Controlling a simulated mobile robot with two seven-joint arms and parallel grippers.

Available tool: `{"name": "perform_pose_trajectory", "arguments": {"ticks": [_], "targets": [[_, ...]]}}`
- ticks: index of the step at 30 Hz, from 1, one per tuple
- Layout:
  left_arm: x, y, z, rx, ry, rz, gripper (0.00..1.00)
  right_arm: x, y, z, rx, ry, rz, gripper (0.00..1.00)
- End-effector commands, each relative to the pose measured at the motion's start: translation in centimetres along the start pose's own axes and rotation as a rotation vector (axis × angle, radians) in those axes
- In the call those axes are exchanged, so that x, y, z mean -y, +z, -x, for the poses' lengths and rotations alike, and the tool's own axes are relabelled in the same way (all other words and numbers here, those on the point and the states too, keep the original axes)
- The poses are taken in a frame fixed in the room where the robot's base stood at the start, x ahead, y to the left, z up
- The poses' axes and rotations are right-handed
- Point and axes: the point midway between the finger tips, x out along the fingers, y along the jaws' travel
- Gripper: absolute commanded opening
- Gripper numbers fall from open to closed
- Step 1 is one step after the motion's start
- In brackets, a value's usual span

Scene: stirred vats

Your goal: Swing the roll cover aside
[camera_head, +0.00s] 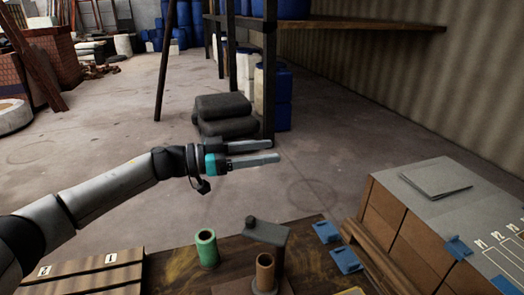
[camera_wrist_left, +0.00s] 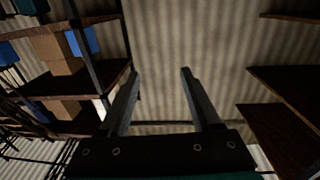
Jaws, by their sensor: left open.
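A grey flat piece with a small knob (camera_head: 268,233), which looks like the roll cover, stands above the wooden table at the bottom middle of the head view. A brown upright roll (camera_head: 265,272) is just in front of it; I cannot tell how the two are joined. A green upright roll (camera_head: 206,250) stands to its left. My left gripper (camera_head: 276,150) is open and empty, its two fingers pointing right, higher in the picture than the cover and apart from it. The left wrist view shows the open fingers (camera_wrist_left: 160,85) with nothing between them. My right gripper is not in view.
Blue clips (camera_head: 346,260) lie on the table (camera_head: 180,270) to the right. A large box with a grey top (camera_head: 430,186) stands at the right. A slatted wooden box (camera_head: 95,272) is at the lower left. Dark sacks (camera_head: 222,115) lie on the floor beyond my gripper, by a shelf (camera_head: 350,26).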

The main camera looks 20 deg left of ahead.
Motion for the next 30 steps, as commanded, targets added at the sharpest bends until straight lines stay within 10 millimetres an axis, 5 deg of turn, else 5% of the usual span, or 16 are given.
{"name": "perform_pose_trajectory", "arguments": {"ticks": [7, 17, 30], "targets": [[-1.2, 1.0, -0.6, -0.044, 0.005, 0.079, 0.36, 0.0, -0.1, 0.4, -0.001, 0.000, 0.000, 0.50], [-5.1, 4.2, -1.2, -0.242, -0.038, 0.424, 0.00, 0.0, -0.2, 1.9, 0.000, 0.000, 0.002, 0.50], [-8.6, 9.9, 2.3, -0.482, -0.246, 0.907, 0.00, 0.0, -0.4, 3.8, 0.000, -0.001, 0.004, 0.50]]}}
